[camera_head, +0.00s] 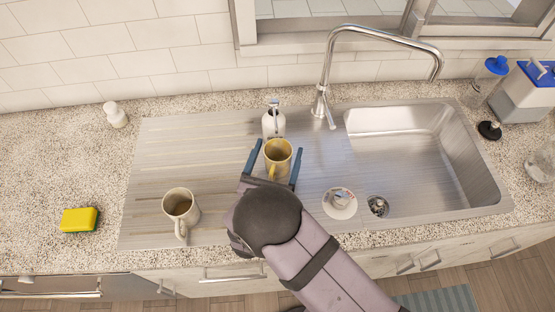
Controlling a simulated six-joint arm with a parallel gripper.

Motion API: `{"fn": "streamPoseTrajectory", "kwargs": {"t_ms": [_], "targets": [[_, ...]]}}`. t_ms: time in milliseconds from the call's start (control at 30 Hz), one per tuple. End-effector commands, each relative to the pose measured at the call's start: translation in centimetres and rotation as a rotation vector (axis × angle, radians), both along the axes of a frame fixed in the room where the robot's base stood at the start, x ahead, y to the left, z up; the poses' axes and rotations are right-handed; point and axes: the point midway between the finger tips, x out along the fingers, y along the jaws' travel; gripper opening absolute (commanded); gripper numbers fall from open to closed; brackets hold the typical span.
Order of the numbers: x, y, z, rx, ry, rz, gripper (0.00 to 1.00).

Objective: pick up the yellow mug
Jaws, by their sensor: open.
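The yellow mug (278,161) stands upright on the ribbed metal drainboard, just in front of a soap dispenser. My gripper (275,160) is open, with one blue finger on each side of the mug. The left finger is a small gap from the mug's wall, and the right finger is close to its right side. Whether either finger touches it I cannot tell. The lower part of the mug is partly hidden by my gripper's body.
A beige mug (181,212) stands on the drainboard at the left. The soap dispenser (272,122) is close behind the yellow mug. The faucet (325,85) rises at the back, and the sink basin (400,150) lies to the right. A yellow-green sponge (79,220) lies far left.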

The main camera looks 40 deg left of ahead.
Motion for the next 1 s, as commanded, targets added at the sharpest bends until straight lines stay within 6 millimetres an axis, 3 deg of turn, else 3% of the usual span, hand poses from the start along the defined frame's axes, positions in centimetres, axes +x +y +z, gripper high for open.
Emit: {"fn": "streamPoseTrajectory", "kwargs": {"t_ms": [33,233,300,667,867,1000], "targets": [[0.0,0.0,0.0,0.0,0.0,0.0,0.75],[0.0,0.0,0.0,0.0,0.0,0.0,0.28],[0.0,0.0,0.1,0.002,-0.001,0.0,0.23],[0.0,0.0,0.6,0.003,-0.001,0.0,0.23],[0.0,0.0,2.2,0.003,-0.002,-0.001,0.23],[0.0,0.0,4.3,0.004,-0.002,-0.001,0.23]]}}
